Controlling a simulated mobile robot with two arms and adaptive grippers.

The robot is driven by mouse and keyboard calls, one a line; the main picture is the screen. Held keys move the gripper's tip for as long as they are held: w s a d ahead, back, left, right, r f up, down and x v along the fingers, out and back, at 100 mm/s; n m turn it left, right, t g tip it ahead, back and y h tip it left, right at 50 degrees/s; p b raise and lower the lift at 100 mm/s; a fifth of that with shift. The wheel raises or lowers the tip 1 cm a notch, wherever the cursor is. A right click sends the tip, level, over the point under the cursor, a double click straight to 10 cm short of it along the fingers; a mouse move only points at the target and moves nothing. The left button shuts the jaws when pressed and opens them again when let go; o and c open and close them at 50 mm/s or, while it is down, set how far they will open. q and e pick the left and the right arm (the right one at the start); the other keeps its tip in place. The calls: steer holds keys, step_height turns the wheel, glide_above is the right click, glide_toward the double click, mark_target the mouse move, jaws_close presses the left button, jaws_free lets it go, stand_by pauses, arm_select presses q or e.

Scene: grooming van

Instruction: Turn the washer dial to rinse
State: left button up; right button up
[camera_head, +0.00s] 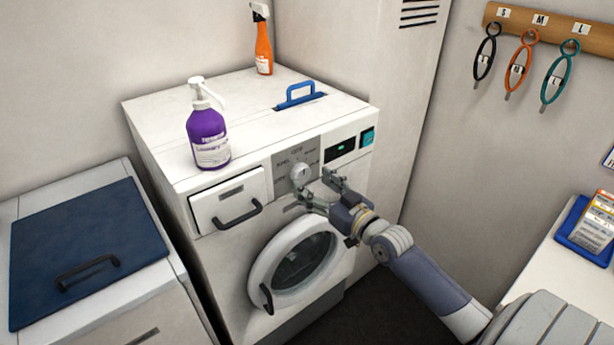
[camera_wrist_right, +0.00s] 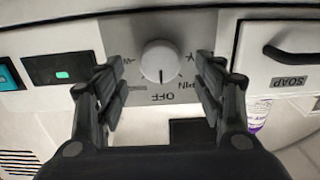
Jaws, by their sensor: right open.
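The washer (camera_head: 225,257) is a white front-loader. Its round white dial (camera_head: 300,173) sits on a grey panel (camera_head: 281,159) between the soap drawer and a small display. In the right wrist view, which is upside down, the dial (camera_wrist_right: 161,61) has a dark pointer line aimed at the OFF label (camera_wrist_right: 157,96). Other labels are partly hidden by the fingers. My right gripper (camera_head: 313,182) is open in front of the dial. In the wrist view its fingers (camera_wrist_right: 160,68) stand on either side of the dial, apart from it. My left gripper is not in view.
The soap drawer (camera_head: 228,198) and the lit display (camera_head: 340,149) flank the panel. The round door (camera_head: 291,261) is below. A purple bottle (camera_head: 208,138), an orange spray bottle (camera_head: 262,45) and a blue handle (camera_head: 299,95) are on top. A blue-lidded unit (camera_head: 90,235) stands left.

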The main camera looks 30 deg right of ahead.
mark_target(304, 176)
steer(key=shift+w+a, duration=0.15)
steer(key=shift+w, duration=1.6)
steer(key=shift+c, duration=0.3)
steer(key=c, duration=1)
